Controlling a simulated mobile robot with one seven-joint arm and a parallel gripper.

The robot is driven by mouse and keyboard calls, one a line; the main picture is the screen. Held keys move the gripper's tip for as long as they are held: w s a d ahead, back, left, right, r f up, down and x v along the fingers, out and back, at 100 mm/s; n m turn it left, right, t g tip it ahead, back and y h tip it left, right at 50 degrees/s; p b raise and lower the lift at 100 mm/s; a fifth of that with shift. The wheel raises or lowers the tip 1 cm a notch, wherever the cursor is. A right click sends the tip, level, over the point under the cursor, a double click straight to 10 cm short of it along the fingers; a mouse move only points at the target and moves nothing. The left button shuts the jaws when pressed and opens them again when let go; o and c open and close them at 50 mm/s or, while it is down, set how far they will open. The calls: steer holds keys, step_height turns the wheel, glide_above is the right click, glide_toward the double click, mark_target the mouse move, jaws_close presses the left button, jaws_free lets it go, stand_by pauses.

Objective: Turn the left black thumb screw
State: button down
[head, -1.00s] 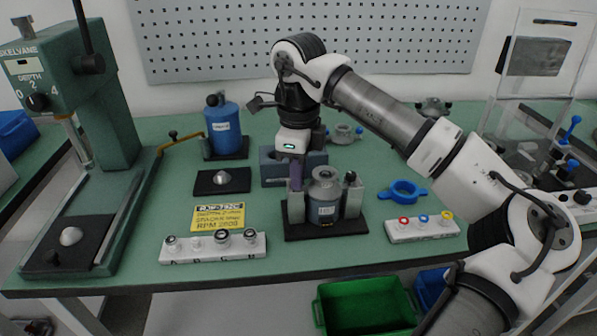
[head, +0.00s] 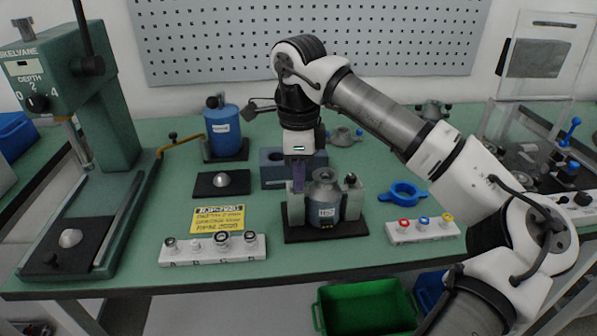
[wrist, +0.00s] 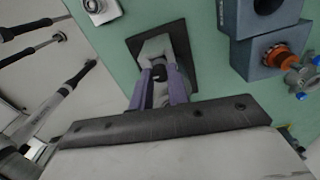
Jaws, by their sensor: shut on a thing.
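The test fixture stands on a black base plate (head: 325,235) at the front middle of the bench, with a grey metal canister (head: 325,208) between two pale posts. The right black thumb screw (head: 350,177) stands on the right post. My gripper (head: 297,185) points down over the left post. Its purple fingers hide the left thumb screw in the head view. In the wrist view, my gripper (wrist: 162,78) is shut on the left black thumb screw (wrist: 159,72), which shows as a dark knob between the fingertips.
A blue-grey block (head: 270,172) stands just behind the fixture. A strip with several dials (head: 212,248) and a yellow label (head: 217,218) lie to the left.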

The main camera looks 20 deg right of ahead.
steer(key=c, duration=1.3)
jaws_free()
step_height(320, 180, up, 14)
steer(key=shift+f+p, duration=0.1)
steer(key=shift+p, duration=0.3)
